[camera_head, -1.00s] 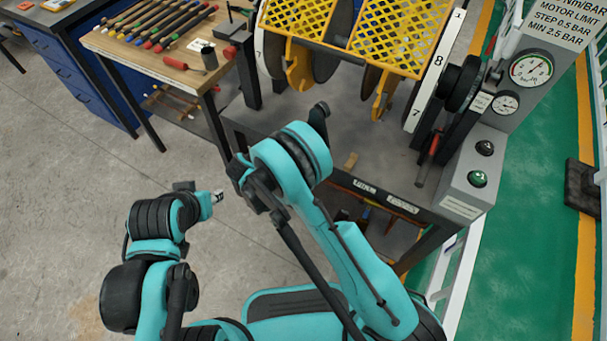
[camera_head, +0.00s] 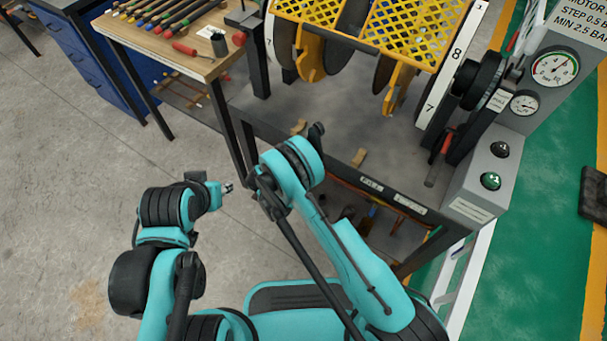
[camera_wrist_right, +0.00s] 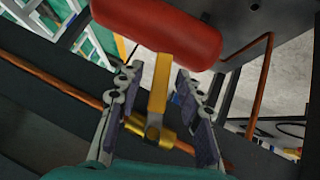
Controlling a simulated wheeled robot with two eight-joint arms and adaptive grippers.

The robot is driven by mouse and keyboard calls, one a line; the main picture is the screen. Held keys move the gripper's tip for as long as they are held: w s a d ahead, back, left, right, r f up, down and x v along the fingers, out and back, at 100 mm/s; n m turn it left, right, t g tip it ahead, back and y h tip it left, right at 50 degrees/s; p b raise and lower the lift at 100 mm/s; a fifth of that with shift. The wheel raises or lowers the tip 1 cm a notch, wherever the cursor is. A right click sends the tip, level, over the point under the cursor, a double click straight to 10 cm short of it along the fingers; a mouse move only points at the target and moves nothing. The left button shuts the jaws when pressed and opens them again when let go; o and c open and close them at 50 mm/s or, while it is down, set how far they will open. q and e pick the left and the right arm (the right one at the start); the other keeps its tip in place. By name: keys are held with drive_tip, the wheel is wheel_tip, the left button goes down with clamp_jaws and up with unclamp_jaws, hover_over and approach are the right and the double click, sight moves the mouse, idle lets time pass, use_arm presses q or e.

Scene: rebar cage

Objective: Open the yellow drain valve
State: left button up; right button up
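In the right wrist view, the yellow valve lever (camera_wrist_right: 158,95) stands between the two fingers of my right gripper (camera_wrist_right: 156,80). The fingers are open, with gaps visible on both sides of the lever. The lever rises from a brass-yellow valve body (camera_wrist_right: 152,132) on a copper pipe (camera_wrist_right: 75,90). A red cylinder (camera_wrist_right: 165,25) lies across the top, at the lever's upper end. In the head view the valve and my right gripper are hidden. My left gripper (camera_head: 223,188) is over the floor, away from the bench; its finger opening is too small to judge.
The grey bench (camera_head: 330,115) carries yellow mesh guards (camera_head: 415,30), dark wheels and a gauge panel (camera_head: 555,70) with a green button (camera_head: 490,181). A tool table (camera_head: 200,70) stands at the back left. The floor at left (camera_head: 70,200) is clear.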

clamp_jaws()
